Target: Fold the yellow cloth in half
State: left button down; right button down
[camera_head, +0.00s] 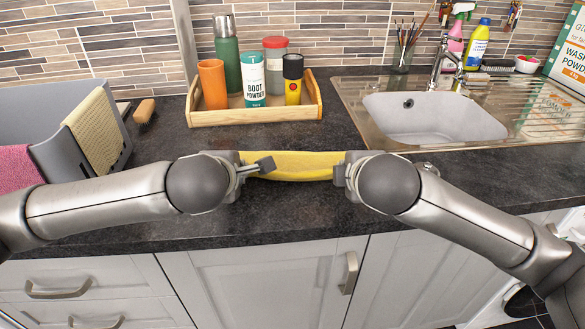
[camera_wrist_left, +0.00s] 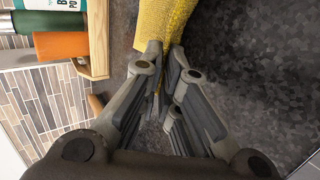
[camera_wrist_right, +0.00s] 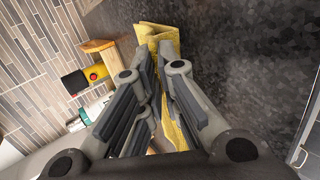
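The yellow cloth (camera_head: 295,166) is a narrow, slightly sagging strip between my two grippers, above the front part of the dark counter. My left gripper (camera_head: 262,165) is at the cloth's left end. In the left wrist view, its fingers close together on the cloth (camera_wrist_left: 165,20), with some yellow showing between them. My right gripper (camera_head: 345,170) is at the right end. In the right wrist view, its fingers are close together with the cloth (camera_wrist_right: 158,34) between them and more yellow lower down. Whether the cloth's underside touches the counter cannot be told.
A wooden tray (camera_head: 255,118) with bottles and an orange cup stands behind the cloth. A sink (camera_head: 435,118) is at right. A grey rack (camera_head: 55,115) with a pale yellow towel (camera_head: 95,130) and a pink towel (camera_head: 18,168) is at left. A brush (camera_head: 144,111) lies beside it.

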jog(key=shift+f, duration=0.1)
pick_arm(q)
jog(key=c, duration=1.4)
grip_release()
pick_arm(e)
jog(key=c, duration=1.4)
grip_release()
pick_arm(q)
jog(key=shift+o, duration=0.2)
pick_arm(e)
jog(key=shift+o, duration=0.2)
